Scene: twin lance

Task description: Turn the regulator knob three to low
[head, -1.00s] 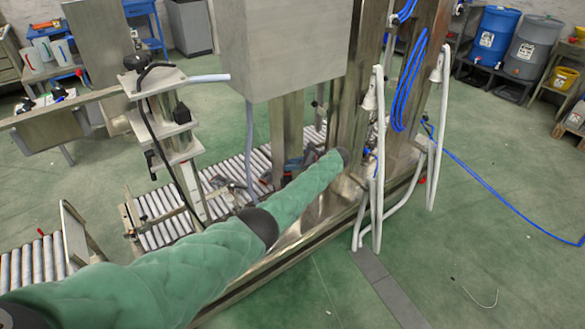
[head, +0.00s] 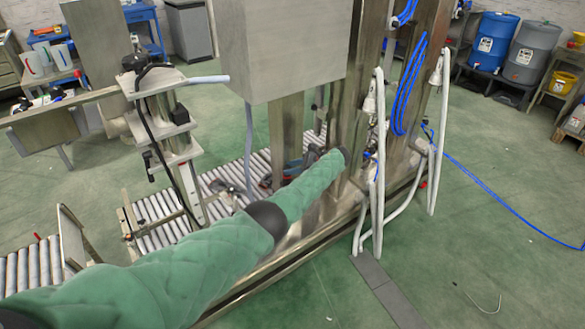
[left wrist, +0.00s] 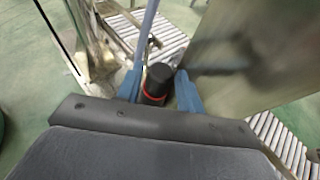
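A black knob with a red ring (left wrist: 157,82), apparently a regulator knob, stands between the blue fingers of my left gripper in the left wrist view. The fingers lie on either side of it, with narrow gaps showing, so the gripper looks open around it. No number or setting mark is readable. In the head view my left gripper (head: 291,166) is small, beside the metal post under the large grey box, partly hidden by my green-sleeved arm. The knob cannot be made out clearly there. My right gripper is not in view.
A large grey box (head: 290,45) hangs above the gripper area. A roller conveyor (head: 222,180) runs behind it. Metal columns with blue hoses (head: 408,85) and white tubes (head: 378,160) stand to the right. Open green floor lies at the right.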

